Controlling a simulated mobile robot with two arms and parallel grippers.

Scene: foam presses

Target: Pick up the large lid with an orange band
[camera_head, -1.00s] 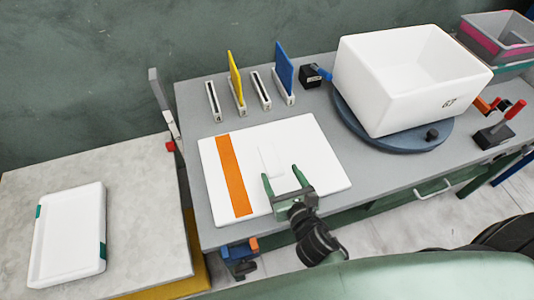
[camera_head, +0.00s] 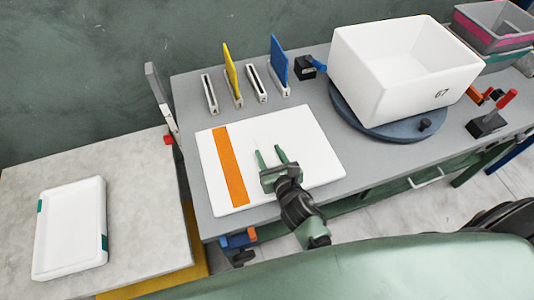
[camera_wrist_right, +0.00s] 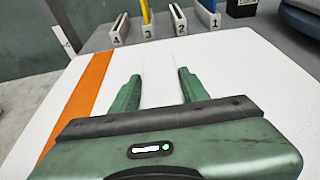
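The large lid (camera_head: 312,150) is a flat white panel with an orange band (camera_head: 230,165) near its left side. It lies flat on the grey workbench and also fills much of the right wrist view (camera_wrist_right: 235,75). A faint white raised handle shows around the fingertips; its outline is hard to make out. My right gripper (camera_head: 268,153) is over the middle of the lid, to the right of the band. Its two green fingers (camera_wrist_right: 160,85) are apart, with white surface between them. I cannot tell whether they touch the handle. My left gripper is out of view.
A white box marked 67 (camera_head: 390,85) stands on a blue-grey turntable (camera_head: 400,130) at right. Numbered slotted holders (camera_head: 210,95), two with yellow and blue plates, stand behind the lid. A smaller white lid with green marks (camera_head: 70,230) lies on the left table. A red-handled clamp (camera_head: 490,120) stands far right.

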